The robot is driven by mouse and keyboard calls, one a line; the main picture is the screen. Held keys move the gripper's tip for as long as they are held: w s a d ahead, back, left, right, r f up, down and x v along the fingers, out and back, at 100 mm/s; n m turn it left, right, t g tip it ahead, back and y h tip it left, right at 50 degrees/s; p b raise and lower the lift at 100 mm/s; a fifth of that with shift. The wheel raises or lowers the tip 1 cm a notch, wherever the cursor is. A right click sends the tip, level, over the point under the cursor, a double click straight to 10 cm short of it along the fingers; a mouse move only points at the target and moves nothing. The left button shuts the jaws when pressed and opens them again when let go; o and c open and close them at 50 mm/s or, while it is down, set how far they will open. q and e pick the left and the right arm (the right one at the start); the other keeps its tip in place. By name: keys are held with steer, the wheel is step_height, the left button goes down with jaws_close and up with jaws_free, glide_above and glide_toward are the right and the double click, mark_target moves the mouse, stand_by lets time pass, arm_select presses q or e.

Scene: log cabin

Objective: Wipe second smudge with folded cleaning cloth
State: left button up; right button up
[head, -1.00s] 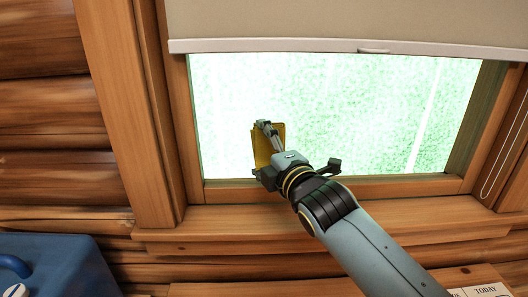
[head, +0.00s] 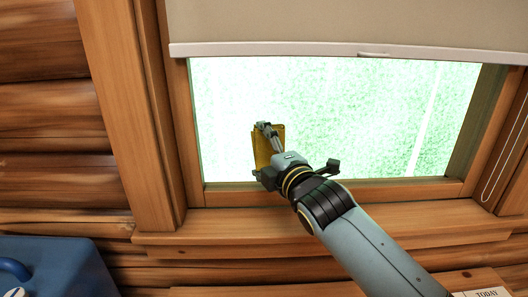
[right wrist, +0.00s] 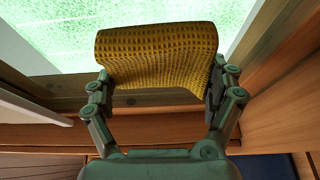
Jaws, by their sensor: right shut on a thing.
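The folded cleaning cloth (head: 262,150) is yellow and held upright at the lower left of the window pane (head: 340,110). My right gripper (head: 264,128) is shut on the cloth. In the right wrist view the cloth (right wrist: 158,55) spans between the two fingers of the gripper (right wrist: 160,90), with its waffle weave showing and the bright pane behind it. I cannot tell whether the cloth touches the glass. No smudge can be made out on the bright pane. My left gripper is not in view.
A pale roller blind (head: 350,25) covers the top of the window. The wooden sill (head: 400,222) runs below, and a frame post (head: 130,110) stands close to the left. A blue container (head: 55,268) is at the lower left. A bead cord (head: 505,150) hangs at the right.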

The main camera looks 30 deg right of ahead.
steer(key=shift+w+d, duration=0.2)
steer(key=shift+w, duration=0.25)
